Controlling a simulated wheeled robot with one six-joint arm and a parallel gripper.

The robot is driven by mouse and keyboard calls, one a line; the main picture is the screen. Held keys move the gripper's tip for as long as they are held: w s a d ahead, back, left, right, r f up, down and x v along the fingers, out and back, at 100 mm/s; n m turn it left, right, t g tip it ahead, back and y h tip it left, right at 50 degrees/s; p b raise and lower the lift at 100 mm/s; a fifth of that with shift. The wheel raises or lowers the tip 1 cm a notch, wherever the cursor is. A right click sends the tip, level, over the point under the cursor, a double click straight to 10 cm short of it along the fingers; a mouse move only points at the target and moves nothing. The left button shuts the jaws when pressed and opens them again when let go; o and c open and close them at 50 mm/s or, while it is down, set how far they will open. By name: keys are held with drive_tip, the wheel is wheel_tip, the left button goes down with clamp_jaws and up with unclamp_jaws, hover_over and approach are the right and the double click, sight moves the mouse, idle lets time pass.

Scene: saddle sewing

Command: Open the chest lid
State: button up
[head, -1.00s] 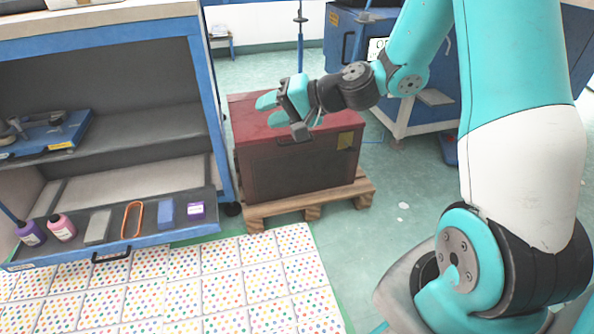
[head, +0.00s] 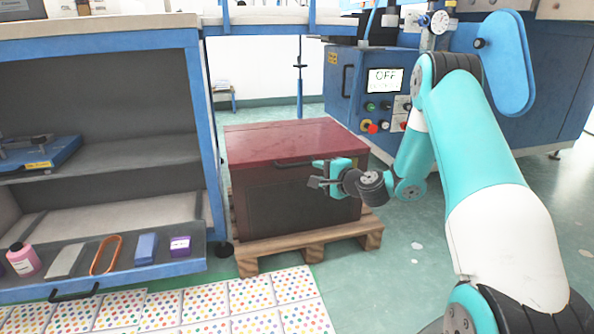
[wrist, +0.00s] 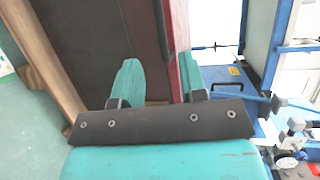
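The chest (head: 290,208) is dark brown with a red lid (head: 290,137), and the lid is shut. A dark handle (head: 296,163) runs along the upper front of the chest. My gripper (head: 318,173) is at the front of the chest, beside the right end of the handle. In the wrist view my gripper (wrist: 158,80) has its two teal fingers apart, with the red lid edge (wrist: 186,45) behind and near the right finger. A dark bar, likely the handle (wrist: 161,28), lies in line with the gap. Whether the fingers touch it, I cannot tell.
The chest stands on a wooden pallet (head: 310,240). A shelf unit (head: 205,130) with a pulled-out drawer is close on the left. Green floor (head: 400,260) is clear right of the pallet.

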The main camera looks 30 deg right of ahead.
sight(298, 166)
drive_tip(key=b+x, duration=0.3)
drive_tip(key=x, duration=0.7)
drive_tip(key=shift+w+f, duration=0.1)
drive_tip(key=shift+w, duration=0.2)
clamp_jaws()
